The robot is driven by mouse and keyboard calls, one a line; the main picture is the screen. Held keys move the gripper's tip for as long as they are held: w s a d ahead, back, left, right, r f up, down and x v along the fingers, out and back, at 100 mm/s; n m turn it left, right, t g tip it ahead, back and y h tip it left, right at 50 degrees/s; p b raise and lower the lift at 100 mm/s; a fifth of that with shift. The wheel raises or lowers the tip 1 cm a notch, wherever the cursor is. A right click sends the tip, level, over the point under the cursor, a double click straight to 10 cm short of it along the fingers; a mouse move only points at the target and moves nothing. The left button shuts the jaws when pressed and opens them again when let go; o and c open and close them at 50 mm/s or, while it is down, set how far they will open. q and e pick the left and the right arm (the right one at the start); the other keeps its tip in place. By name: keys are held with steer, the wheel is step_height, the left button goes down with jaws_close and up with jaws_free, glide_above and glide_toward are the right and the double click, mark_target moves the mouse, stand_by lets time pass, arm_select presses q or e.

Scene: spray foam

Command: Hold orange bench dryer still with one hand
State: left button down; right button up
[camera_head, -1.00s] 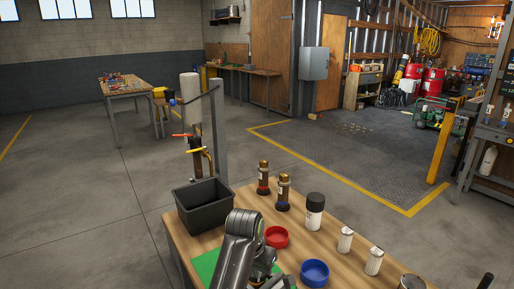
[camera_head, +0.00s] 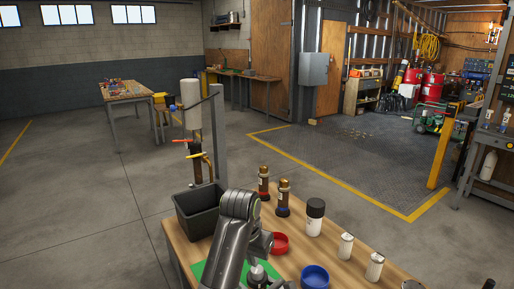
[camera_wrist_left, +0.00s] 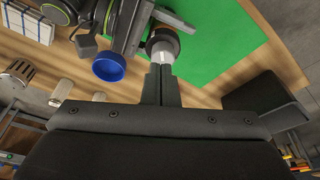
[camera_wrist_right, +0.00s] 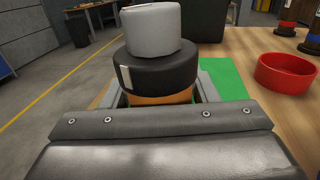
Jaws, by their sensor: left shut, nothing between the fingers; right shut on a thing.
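The orange bench dryer shows in the right wrist view as an orange body (camera_wrist_right: 162,97) under a black collar and a grey top. My right gripper (camera_wrist_right: 160,101) is shut around the orange body, with a finger on each side. In the left wrist view a round grey and white top (camera_wrist_left: 163,42), apparently the dryer's, stands over the green mat (camera_wrist_left: 215,40). My left gripper (camera_wrist_left: 162,72) is shut and empty, its tips close to that top; I cannot tell if they touch. In the head view my arm hides this spot.
A black bin (camera_head: 198,212) stands at the table's left edge. A red dish (camera_head: 279,243) and a blue dish (camera_head: 315,277) lie nearby. Two brown bottles (camera_head: 284,198), a black-capped white can (camera_head: 315,217) and white canisters (camera_head: 345,247) stand along the far right side.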

arm_select(q)
steer(key=shift+w+a+f, duration=0.1)
steer(key=shift+a+f, duration=0.1)
steer(key=shift+f, duration=0.85)
steer(key=shift+w+a+f, duration=0.15)
steer(key=shift+a+f, duration=0.1)
steer(key=shift+f, duration=0.85)
steer(key=shift+w+a+f, duration=0.1)
steer(key=shift+a+f, duration=0.1)
steer(key=shift+f, duration=0.85)
steer(key=shift+w+d, duration=0.15)
steer(key=shift+w, duration=0.05)
steer(key=shift+s+d, duration=0.3)
steer(key=shift+d, duration=0.35)
arm_select(e)
steer(key=shift+a, duration=0.1)
arm_select(q)
steer(key=shift+s, duration=0.15)
steer(key=shift+s+a+r, duration=0.1)
steer(key=shift+s+a, duration=0.05)
steer(key=shift+s, duration=0.1)
step_height(320, 180, up, 6)
glide_above(255, 283)
steer(key=s, duration=0.2)
steer(key=shift+w+a, duration=0.15)
steer(key=shift+a, duration=0.2)
